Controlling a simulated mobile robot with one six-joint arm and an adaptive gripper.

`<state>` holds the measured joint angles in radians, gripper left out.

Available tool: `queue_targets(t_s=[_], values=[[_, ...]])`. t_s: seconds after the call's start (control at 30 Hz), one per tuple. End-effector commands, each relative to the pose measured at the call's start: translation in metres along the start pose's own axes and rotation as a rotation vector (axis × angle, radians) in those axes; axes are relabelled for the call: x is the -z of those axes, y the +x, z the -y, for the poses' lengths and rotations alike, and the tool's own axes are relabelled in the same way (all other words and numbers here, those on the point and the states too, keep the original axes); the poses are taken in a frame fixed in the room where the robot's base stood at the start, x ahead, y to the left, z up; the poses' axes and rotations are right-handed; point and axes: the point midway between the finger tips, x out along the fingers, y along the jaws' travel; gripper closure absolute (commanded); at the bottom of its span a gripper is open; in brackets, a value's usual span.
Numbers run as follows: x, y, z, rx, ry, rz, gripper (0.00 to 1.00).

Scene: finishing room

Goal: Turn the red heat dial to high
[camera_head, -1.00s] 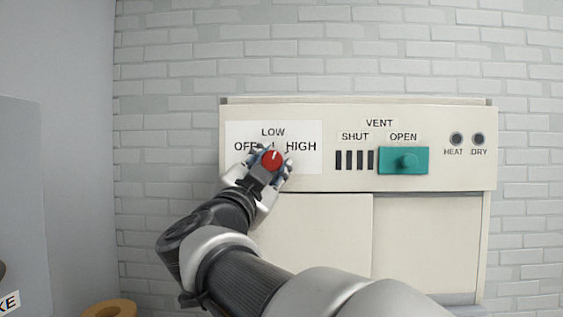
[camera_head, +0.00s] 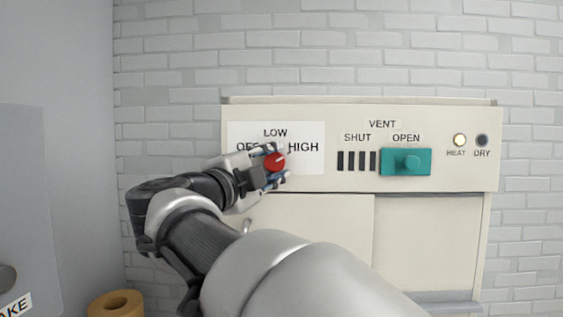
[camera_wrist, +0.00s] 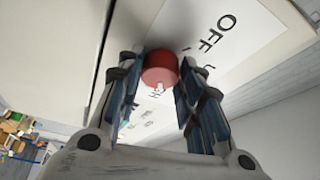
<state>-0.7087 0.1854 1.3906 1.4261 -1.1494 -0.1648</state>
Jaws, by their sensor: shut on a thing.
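My gripper (camera_head: 277,165) is shut on the dial, coming in from the lower left. In the wrist view the red dial (camera_wrist: 160,68) lies between the two blue-padded fingers, with its white mark at the lower edge. The HEAT lamp (camera_head: 460,140) is lit pale. My gripper partly hides the OFF label.
The teal vent slider (camera_head: 391,168) is at OPEN, right of dark vent slots (camera_head: 356,161). The DRY lamp (camera_head: 482,140) is dark. Cabinet doors (camera_head: 320,235) lie below the panel. A tan roll (camera_head: 115,304) stands at lower left, beside a grey surface (camera_head: 40,200).

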Motion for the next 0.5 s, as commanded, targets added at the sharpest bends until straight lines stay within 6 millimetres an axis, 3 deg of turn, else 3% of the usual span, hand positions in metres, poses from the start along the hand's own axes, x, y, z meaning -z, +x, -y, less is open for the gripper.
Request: queue_targets(t_s=[0.47, 0.5], values=[[0.0007, 0.0, 0.0014, -0.004, 0.017, -0.001, 0.9], [0.0007, 0.0, 0.0014, -0.004, 0.017, -0.001, 0.66]])
